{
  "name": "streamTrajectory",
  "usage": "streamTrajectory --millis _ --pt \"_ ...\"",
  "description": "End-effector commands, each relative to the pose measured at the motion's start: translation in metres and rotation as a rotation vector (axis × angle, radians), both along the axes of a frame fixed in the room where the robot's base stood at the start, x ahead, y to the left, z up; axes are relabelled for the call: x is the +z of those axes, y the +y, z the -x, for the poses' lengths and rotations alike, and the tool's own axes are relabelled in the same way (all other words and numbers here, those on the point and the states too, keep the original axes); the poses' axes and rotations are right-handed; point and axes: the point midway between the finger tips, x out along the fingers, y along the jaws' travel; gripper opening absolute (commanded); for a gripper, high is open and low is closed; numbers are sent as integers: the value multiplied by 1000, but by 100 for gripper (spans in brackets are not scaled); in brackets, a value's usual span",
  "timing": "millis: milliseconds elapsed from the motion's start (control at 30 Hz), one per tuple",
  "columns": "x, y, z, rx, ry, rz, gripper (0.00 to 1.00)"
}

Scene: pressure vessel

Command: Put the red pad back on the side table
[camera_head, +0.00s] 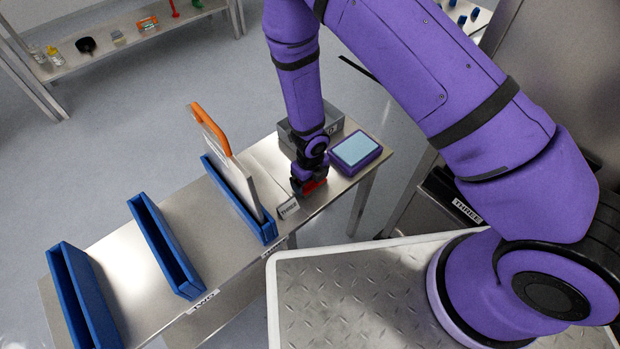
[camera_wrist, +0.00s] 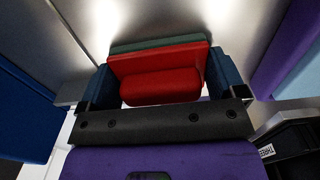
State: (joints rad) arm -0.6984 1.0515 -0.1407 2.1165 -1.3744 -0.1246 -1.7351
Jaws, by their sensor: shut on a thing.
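The red pad (camera_head: 314,186) is at my gripper (camera_head: 309,182), low over the right part of the steel side table (camera_head: 230,222). In the wrist view the red pad (camera_wrist: 158,76) sits between the two blue-grey fingers of my gripper (camera_wrist: 158,88), which is shut on it. The pad has a thick rounded red grip, a flat red plate and a grey-green layer behind it. The table's metal surface is close behind the pad; I cannot tell whether they touch.
A purple box with a light blue top (camera_head: 356,150) stands right of my gripper. A grey container (camera_head: 325,124) is behind it, and a small label stand (camera_head: 288,208) is to its left. A blue holder (camera_head: 262,226) carries an orange-edged panel (camera_head: 228,160). Two blue holders (camera_head: 160,240) (camera_head: 80,295) stand further left.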

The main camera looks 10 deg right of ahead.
Motion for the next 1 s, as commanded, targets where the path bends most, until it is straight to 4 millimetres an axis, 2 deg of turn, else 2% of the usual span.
streamTrajectory --millis 367,400,433,1000 --pt "-3 0 0 -1 1 1 46" --pt "-3 0 0 -1 0 0 96" --pt "-3 0 0 -1 0 0 100" --pt "8 -2 2 -8 9 1 100"
